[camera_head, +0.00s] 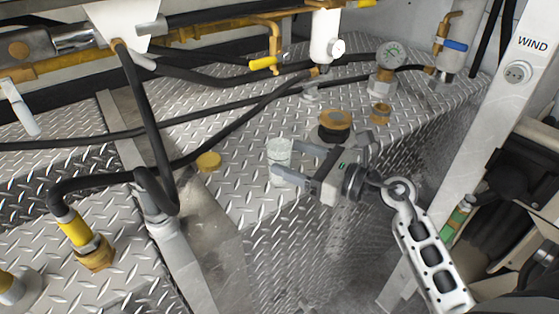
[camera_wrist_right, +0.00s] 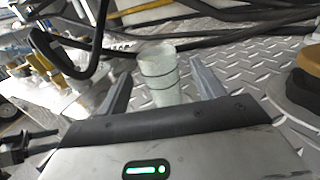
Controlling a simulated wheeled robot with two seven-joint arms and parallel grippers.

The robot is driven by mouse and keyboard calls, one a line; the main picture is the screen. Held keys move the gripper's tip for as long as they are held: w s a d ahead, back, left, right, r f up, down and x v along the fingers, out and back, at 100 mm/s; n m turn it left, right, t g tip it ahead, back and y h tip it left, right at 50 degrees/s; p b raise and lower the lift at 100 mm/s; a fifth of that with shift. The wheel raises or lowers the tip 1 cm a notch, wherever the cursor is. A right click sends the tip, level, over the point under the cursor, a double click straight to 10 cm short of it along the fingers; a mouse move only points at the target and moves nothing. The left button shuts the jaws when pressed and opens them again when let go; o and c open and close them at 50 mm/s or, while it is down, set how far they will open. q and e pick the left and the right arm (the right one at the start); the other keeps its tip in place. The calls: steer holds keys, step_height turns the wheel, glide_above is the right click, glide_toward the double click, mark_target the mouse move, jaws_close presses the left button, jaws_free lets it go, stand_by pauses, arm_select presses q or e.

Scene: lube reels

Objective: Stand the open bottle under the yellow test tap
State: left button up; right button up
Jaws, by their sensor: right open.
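The open bottle (camera_head: 279,152) is a small clear, pale jar standing upright on the diamond-plate deck, with no lid on it. My right gripper (camera_head: 284,160) comes in from the right, open, with its fingers at either side of the bottle. In the right wrist view the bottle (camera_wrist_right: 159,72) stands between the two spread fingers (camera_wrist_right: 160,85), with gaps on both sides; its base is partly hidden by the gripper body. The yellow test tap (camera_head: 263,63) has a yellow lever on a brass pipe, behind and above the bottle. My left gripper is not in view.
A yellow round cap (camera_head: 208,161) lies left of the bottle. Black hoses (camera_head: 150,140) cross the deck at left. A blue-handled tap (camera_head: 453,44) is at back right.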

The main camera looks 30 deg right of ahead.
mark_target(290, 158)
steer(key=shift+x, duration=1.95)
steer(key=shift+s, duration=0.1)
steer(key=c, duration=1.1)
steer(key=shift+p, duration=0.3)
